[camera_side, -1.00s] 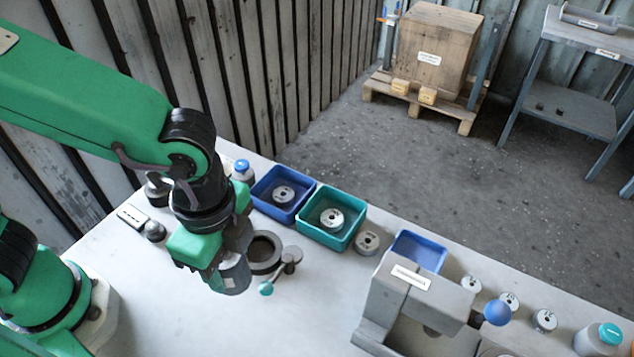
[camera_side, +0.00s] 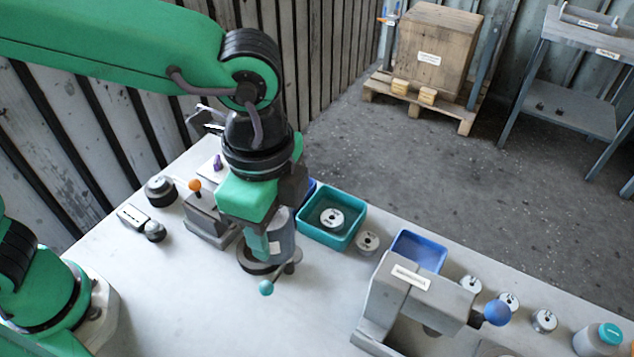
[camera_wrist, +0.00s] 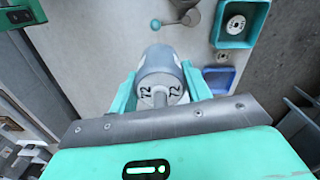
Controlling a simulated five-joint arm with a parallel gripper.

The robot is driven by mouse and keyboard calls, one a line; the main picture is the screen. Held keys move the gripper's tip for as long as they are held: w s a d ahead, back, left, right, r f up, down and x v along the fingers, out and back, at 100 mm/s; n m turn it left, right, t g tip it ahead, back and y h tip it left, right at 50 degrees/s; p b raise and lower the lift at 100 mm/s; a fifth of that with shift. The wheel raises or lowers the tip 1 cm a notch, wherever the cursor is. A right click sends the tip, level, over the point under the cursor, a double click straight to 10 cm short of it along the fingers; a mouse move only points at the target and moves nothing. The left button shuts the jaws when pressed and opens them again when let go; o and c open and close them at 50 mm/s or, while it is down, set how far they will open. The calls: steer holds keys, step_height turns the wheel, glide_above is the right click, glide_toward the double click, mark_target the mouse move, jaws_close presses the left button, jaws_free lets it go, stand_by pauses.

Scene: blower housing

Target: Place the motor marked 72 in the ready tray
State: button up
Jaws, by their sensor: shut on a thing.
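My gripper (camera_side: 272,238) is shut on the motor marked 72 (camera_wrist: 160,75), a grey cylinder with 72 printed twice on its near end. The motor also shows in the side view (camera_side: 286,226), in front of the dark ring (camera_side: 248,264) on the bench and partly hidden by my gripper. A teal tray (camera_side: 347,245) with a grey disc in it stands just right of it. A blue tray (camera_side: 309,186) is mostly hidden behind my gripper. Another blue tray (camera_side: 432,243) stands farther right. I can read no ready label on any tray.
A lever with a teal knob (camera_side: 265,288) stands close by the ring. A loose disc (camera_side: 367,242) lies right of the teal tray. A grey machine with a blue knob (camera_side: 497,313) stands on the right. A fixture with an orange knob (camera_side: 195,185) is on the left.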

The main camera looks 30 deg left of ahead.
steer(key=w+d+f, duration=0.2)
steer(key=w+d, duration=1.4)
steer(key=w, duration=0.3)
steer(key=shift+f, duration=2.95)
steer(key=shift+f, duration=2.5)
steer(key=shift+f, duration=0.1)
steer(key=shift+f, duration=2.4)
steer(key=shift+f, duration=0.1)
